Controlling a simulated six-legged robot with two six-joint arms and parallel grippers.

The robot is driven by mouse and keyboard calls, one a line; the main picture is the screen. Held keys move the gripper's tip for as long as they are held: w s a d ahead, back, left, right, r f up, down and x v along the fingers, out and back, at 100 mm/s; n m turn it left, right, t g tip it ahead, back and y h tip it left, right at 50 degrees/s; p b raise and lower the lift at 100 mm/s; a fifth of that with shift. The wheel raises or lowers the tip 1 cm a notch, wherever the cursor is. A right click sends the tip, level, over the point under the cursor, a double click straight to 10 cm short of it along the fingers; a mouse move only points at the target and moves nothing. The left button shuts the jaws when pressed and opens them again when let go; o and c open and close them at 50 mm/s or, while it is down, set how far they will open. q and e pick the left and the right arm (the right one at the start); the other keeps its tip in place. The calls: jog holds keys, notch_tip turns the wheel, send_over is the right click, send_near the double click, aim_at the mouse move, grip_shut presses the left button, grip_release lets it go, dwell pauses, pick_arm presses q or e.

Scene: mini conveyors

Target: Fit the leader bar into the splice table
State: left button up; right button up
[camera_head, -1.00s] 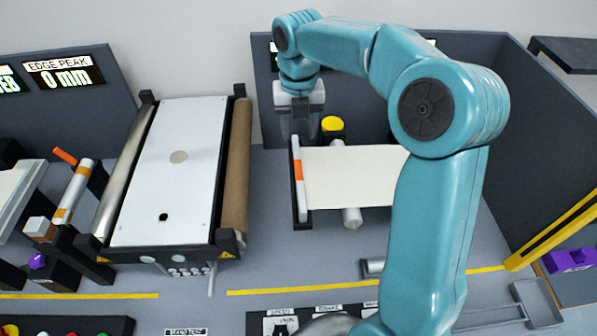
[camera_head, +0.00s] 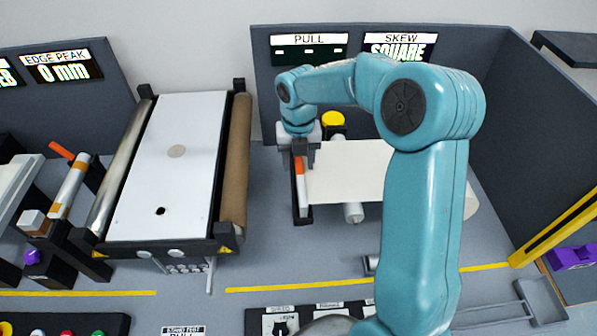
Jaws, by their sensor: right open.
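The leader bar (camera_head: 302,191), white with an orange band, lies at the left edge of a cream sheet (camera_head: 352,168), along a narrow black rail (camera_head: 303,220). My right gripper (camera_head: 300,158) points down over the far part of the bar, with its jaws open around or just above it; I cannot tell which. Its body hides the bar's far end. No part is labelled as the splice table; I cannot tell whether it is the black rail or the white-topped table (camera_head: 170,190) with rollers to the left. My left gripper is not in view.
A brown roller (camera_head: 235,165) edges the white-topped table; a grey gap separates it from the rail. A yellow knob (camera_head: 333,119) stands close behind the gripper. Dark walls (camera_head: 515,130) bound the back and right. A PULL display (camera_head: 309,46) reads dashes.

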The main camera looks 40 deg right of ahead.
jog(key=shift+a+r, duration=0.15)
jog(key=shift+c, duration=0.7)
jog(key=shift+s, duration=0.15)
jog(key=c, duration=0.5)
grip_shut()
